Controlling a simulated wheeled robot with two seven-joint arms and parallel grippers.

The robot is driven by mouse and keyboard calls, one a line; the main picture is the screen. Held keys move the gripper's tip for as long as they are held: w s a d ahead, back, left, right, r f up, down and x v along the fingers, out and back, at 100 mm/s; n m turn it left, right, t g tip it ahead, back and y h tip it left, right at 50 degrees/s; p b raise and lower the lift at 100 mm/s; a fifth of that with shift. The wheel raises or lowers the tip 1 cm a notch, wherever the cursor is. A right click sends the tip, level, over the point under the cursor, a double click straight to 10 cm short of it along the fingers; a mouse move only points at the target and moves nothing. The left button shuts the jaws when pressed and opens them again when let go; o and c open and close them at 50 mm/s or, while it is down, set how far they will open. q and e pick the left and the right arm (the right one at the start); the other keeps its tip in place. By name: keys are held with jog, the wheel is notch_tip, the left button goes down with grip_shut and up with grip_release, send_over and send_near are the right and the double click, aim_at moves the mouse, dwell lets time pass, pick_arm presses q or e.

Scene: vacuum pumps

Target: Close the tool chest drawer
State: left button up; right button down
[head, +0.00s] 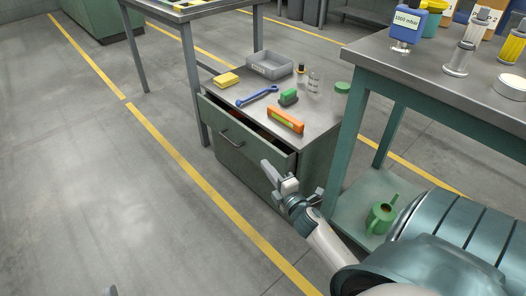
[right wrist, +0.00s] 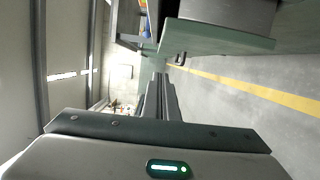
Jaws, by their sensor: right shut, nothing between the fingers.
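The tool chest (head: 245,172) is a grey-green cabinet with a metal top. Its top drawer (head: 228,132) is pulled out part way, with a dark gap behind its front panel. A bar handle (head: 231,140) sits on that front. My right gripper (head: 266,172) is shut and empty, in front of the drawer near its right end; I cannot tell whether it touches. In the right wrist view, its fingers (right wrist: 160,85) point toward the green drawer front (right wrist: 220,38), with the handle (right wrist: 180,58) ahead. Only a small grey tip at the head view's bottom edge may be my left gripper (head: 110,291).
The left floor is clear.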

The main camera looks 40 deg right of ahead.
pick_arm(q)
jog(key=shift+s+d+f+g, duration=0.15)
jog(key=shift+d+f+g, duration=0.2)
jog(key=shift+f, duration=0.15)
jog(key=shift+s+d+f+g, duration=0.1)
jog(key=shift+d+f+g, duration=0.1)
jog(key=shift+f+g, duration=0.25)
pick_arm(e)
jog(key=v, duration=0.4)
jog(key=shift+s, duration=0.25)
